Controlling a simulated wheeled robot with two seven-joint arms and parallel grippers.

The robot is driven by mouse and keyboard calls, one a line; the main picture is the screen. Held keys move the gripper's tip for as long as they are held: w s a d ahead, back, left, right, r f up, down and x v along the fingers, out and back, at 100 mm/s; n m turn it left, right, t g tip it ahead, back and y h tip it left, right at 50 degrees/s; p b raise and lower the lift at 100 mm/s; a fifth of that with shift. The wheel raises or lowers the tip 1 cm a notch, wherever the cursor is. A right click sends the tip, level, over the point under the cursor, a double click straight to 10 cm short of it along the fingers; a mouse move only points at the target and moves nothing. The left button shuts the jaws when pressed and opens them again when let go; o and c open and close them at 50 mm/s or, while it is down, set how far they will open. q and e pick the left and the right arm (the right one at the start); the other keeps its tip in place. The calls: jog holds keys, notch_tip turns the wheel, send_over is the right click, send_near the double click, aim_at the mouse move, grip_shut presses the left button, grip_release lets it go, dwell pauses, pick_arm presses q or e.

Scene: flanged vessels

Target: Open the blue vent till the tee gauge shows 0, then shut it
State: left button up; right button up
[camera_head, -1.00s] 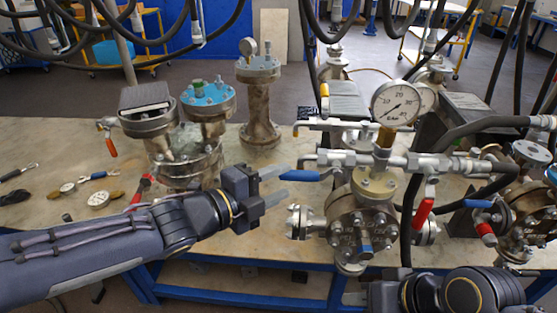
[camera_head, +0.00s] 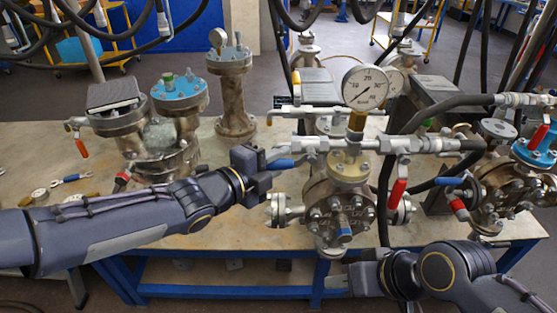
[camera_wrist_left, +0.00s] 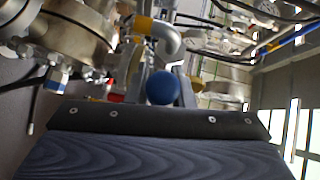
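The blue vent handle (camera_head: 286,163) sticks out left from the valve on the silver tee line (camera_head: 345,144), above a round flanged vessel (camera_head: 341,203). My left gripper (camera_head: 277,162) is at the handle's free end. In the left wrist view the handle's round blue end (camera_wrist_left: 163,88) sits between my two fingers, which close on it from both sides. The tee gauge (camera_head: 365,88) stands upright above the line with its white face toward me; its needle is too small to read surely. My right gripper (camera_head: 338,284) is low at the front, away from the vent; its opening is unclear.
A red lever (camera_head: 397,193) hangs from the same line, right of the vessel. A second gauge (camera_head: 396,82) is partly behind the tee gauge. Black hoses (camera_head: 400,140) run on the right. Flanged vessels (camera_head: 165,145) stand left on the table (camera_head: 215,225).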

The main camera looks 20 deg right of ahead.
pick_arm(q)
grip_shut()
jog(key=shift+f, duration=0.1)
jog(key=shift+f+b, duration=0.15)
jog(key=shift+b, duration=0.3)
jog(key=s+d+f+n+t+y+b, duration=0.1)
jog(key=d+f+n+t+b, duration=0.2)
jog(key=n+t+b, duration=0.5)
jog(key=s+d+f+n+t+b, duration=0.1)
jog(key=d+f+n+t+b, duration=0.2)
jog(key=b, duration=2.7)
jog(key=shift+d+f+n+t+y+b, duration=0.25)
jog(key=shift+n+t, duration=2.35)
jog(key=shift+n, duration=3.5)
jog(key=shift+d+r+n+y, duration=0.15)
jog(key=shift+r+n+y, duration=0.05)
jog(key=shift+n+y, duration=0.15)
